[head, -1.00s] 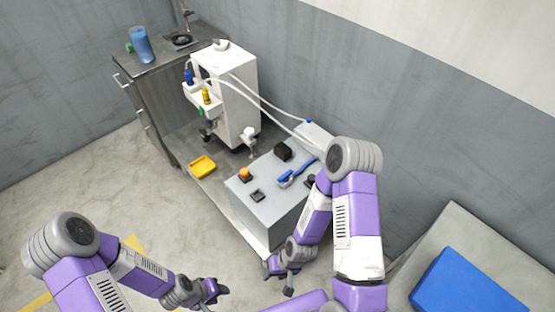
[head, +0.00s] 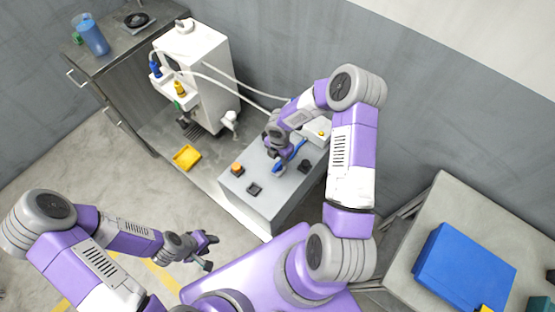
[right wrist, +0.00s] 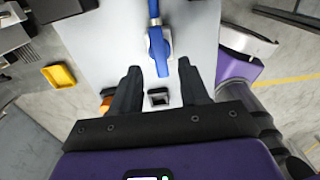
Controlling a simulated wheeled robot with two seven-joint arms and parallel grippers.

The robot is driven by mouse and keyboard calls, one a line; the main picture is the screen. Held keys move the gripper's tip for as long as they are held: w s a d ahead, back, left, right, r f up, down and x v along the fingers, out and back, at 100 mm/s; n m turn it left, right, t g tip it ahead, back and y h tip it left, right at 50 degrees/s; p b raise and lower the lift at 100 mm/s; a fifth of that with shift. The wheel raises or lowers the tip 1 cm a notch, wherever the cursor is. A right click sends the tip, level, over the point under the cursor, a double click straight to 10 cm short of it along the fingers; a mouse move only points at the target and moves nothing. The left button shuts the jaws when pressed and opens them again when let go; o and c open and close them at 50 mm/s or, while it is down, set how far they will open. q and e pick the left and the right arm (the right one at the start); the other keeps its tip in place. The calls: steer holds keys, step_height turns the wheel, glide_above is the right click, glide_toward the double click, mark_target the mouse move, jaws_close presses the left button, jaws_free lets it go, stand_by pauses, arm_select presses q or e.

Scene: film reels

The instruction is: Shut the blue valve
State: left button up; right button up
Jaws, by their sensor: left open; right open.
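A blue valve handle (head: 297,150) lies on top of the grey box, partly covered by my right arm. In the head view my right gripper (head: 276,170) is over the box top. My left gripper (head: 209,252) is open and empty, in front of the box.
The grey box (head: 236,191) also carries an orange button (head: 237,168) and a black switch (head: 255,189). A white machine (head: 207,75) with hoses stands behind left. A yellow tray (head: 186,158) lies beside it. A blue case (head: 465,270) is on the right table.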

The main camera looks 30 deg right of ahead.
mark_target(279, 164)
steer(key=shift+f+b, duration=0.45)
steer(key=shift+f, duration=1.9)
steer(key=shift+c, duration=0.3)
jaws_close()
